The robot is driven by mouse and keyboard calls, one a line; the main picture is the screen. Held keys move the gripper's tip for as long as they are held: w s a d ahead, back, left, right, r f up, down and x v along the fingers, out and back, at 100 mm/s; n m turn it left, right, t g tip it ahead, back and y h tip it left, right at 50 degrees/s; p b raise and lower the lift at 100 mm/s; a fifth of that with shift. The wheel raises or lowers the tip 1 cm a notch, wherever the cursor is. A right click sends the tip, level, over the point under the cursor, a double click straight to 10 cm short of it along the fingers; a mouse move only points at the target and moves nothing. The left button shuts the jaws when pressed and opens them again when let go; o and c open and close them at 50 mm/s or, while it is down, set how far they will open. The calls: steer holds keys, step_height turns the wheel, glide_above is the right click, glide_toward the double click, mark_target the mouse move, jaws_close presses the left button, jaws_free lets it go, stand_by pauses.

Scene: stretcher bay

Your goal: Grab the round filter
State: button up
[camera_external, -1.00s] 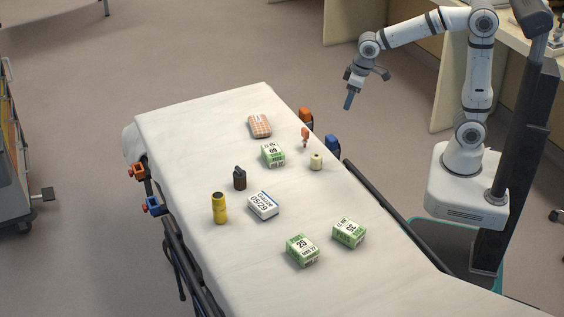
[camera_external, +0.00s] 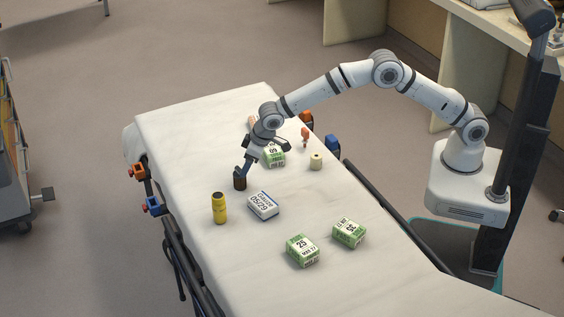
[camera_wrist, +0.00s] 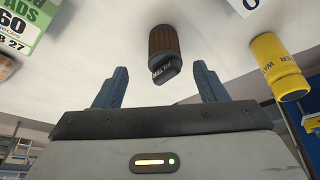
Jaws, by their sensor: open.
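The round filter (camera_external: 240,183) is a small brown ribbed cylinder with a black top, on the white sheet left of centre in the outside view. In the wrist view the filter (camera_wrist: 163,50) shows its ribbed brown side and black end with lettering. In the wrist view my gripper (camera_wrist: 164,80) is open, with one blue finger on each side of the black end and a gap to both.
A yellow bottle (camera_external: 219,208) and a white gauze box (camera_external: 263,205) stand close to the filter. A cream roll (camera_external: 316,161) and two more green boxes (camera_external: 302,250) lie further right.

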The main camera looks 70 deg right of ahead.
mark_target(240, 178)
steer(key=x, duration=0.7)
steer(key=shift+w+a+f, duration=0.15)
steer(key=shift+a+f, duration=0.1)
steer(key=shift+a, duration=0.1)
steer(key=shift+c, duration=0.4)
steer(key=c, duration=1)
